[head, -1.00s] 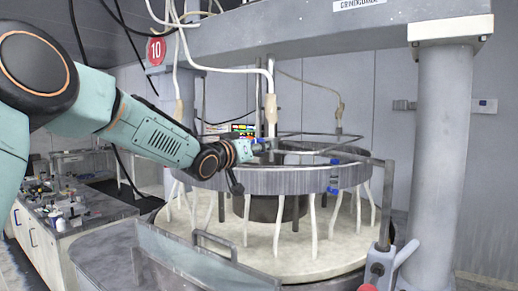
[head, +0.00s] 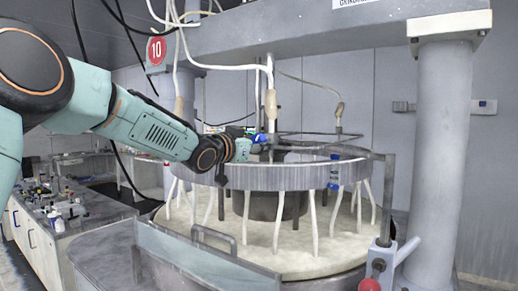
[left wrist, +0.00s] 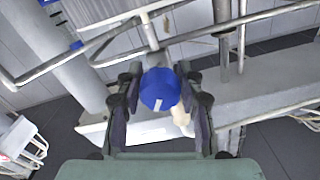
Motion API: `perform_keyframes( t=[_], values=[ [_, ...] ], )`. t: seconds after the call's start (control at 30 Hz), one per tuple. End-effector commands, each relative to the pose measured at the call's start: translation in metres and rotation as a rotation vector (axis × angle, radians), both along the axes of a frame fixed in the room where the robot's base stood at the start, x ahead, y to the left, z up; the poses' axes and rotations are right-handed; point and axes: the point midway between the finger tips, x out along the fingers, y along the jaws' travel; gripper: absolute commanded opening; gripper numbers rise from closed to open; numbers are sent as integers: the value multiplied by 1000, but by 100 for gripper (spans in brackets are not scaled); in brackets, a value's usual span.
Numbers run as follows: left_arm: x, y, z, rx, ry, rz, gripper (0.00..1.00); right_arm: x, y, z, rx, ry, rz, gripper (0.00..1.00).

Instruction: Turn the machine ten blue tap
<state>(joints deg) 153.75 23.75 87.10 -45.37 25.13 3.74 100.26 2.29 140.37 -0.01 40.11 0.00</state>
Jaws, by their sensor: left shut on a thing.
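The machine bears a red plate with the number 10 (head: 156,51). Its blue tap (head: 260,138) sits on the thin pipe at the left of the ring top. In the left wrist view the blue tap's round cap (left wrist: 160,90), with a white mark, lies between the two dark fingers. My left gripper (head: 247,146) reaches in from the left and is shut on it. The fingers partly hide the tap's sides and what is under it. A second blue fitting (head: 334,172) is on the ring's right front. My right gripper is not in view.
The grey slotted ring (head: 265,176) with white hoses hangs over the pale round platen (head: 300,258). A thick column (head: 443,160) stands at the right. A clear guard with a handle (head: 205,258) is in front. A cluttered bench (head: 95,212) stands at the left.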

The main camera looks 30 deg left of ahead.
Motion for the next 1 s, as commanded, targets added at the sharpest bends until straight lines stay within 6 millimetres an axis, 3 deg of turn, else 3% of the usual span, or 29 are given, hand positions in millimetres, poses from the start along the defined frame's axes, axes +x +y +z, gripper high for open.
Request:
perform_keyframes(
  t=[0.4, 0.97, 1.0],
  values=[
    [0, 1, 4, 201, -38, 0, 6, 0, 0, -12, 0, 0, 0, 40],
    [0, 1, 5, 234, -42, 0, 6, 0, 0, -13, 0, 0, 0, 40],
    [0, 1, 5, 234, -42, 0, 38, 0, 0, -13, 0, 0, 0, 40]
  ],
)
